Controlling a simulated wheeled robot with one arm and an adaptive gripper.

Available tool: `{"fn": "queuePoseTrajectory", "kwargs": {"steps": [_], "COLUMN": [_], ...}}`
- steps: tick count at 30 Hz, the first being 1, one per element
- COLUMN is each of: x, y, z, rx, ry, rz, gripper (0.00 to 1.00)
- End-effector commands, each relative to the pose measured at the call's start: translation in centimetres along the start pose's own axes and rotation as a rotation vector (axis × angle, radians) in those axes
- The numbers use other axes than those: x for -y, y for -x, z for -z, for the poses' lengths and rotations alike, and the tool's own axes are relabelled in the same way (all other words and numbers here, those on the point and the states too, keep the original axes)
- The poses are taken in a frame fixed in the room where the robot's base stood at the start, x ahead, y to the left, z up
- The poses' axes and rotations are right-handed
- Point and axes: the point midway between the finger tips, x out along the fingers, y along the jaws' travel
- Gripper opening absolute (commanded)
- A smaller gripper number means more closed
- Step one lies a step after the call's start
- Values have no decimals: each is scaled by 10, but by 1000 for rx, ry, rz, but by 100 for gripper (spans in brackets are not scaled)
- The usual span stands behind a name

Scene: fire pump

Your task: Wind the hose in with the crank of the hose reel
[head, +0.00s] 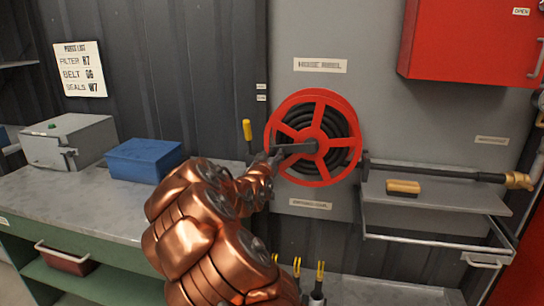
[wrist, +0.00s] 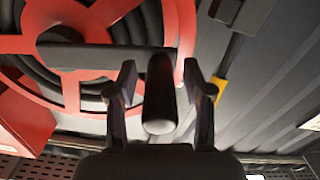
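The red hose reel (head: 355,140) is on the grey wall panel, with dark hose (head: 345,122) coiled behind its spokes. Its grey crank arm (head: 298,148) points left from the hub. My gripper (head: 268,160) is at the crank's outer end, where my arm partly hides it. In the wrist view the dark crank handle (wrist: 160,90) stands between the two fingers of my gripper (wrist: 163,95). A gap shows on each side of the handle, so the fingers are open around it. The reel's red rim and the crank arm (wrist: 90,58) also show there.
A yellow-handled lever (head: 247,130) is on the wall just left of the reel. A blue box (head: 145,160) sits on the bench (head: 70,205) at left.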

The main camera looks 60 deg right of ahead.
Motion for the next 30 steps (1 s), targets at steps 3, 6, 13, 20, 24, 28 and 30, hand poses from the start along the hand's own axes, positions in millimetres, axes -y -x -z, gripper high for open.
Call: {"fn": "queuePoseTrajectory", "kwargs": {"steps": [3,6,13,20,24,28,30], "x": [0,0,0,0,0,2,4], "y": [0,0,0,0,0,1,2], "z": [0,0,0,0,0,1,3], "rx": [0,0,0,0,0,-1,-2], "ry": [0,0,0,0,0,-6,-18], "rz": [0,0,1,1,1,3,7], "gripper": [36,26,2,0,0,0,0]}}
